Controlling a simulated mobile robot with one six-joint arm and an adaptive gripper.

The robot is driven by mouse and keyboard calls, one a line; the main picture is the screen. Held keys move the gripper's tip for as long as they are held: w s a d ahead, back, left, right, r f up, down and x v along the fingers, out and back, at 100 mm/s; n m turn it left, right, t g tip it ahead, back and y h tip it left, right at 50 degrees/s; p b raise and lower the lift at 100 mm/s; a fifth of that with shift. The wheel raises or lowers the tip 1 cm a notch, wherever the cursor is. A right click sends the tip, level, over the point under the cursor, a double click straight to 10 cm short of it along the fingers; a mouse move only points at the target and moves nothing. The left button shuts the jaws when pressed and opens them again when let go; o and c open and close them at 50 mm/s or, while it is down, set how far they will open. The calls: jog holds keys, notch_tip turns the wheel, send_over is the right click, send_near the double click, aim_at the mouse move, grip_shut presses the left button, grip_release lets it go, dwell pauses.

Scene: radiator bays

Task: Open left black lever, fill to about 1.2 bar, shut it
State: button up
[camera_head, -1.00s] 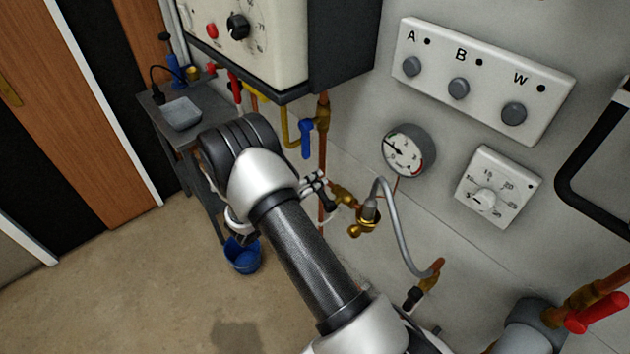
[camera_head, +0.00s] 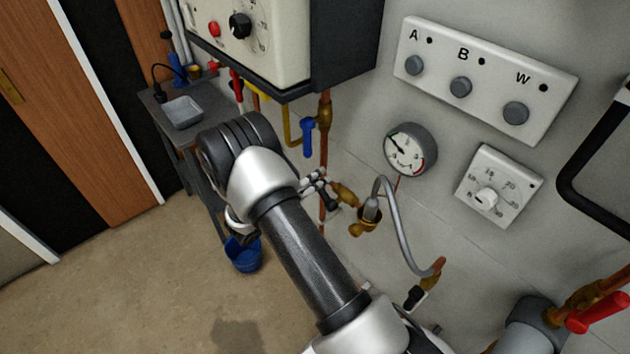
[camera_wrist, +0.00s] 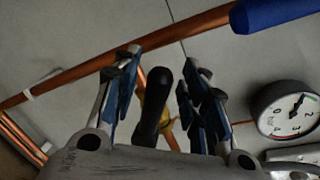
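The left black lever (camera_wrist: 153,105) stands between my gripper's fingers in the wrist view, on a brass valve (camera_wrist: 158,88). My gripper (camera_wrist: 160,88) is open, with a finger on each side of the lever and a gap visible on both sides. In the head view my gripper (camera_head: 318,186) is at the left brass fitting, partly hidden by my arm. The round pressure gauge (camera_head: 410,150) hangs up and right of it, its needle pointing to the upper left of the dial. It also shows in the wrist view (camera_wrist: 286,112); I cannot read an exact value.
A grey hose (camera_head: 393,225) curves from the brass fitting (camera_head: 367,217) to a right valve with a black lever (camera_head: 415,297). A blue lever (camera_head: 307,138) hangs above my gripper. A red lever (camera_head: 597,313) is at lower right. A blue bucket (camera_head: 243,254) stands on the floor.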

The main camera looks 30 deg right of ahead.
jog(key=v, duration=1.1)
jog(key=shift+a, duration=0.4)
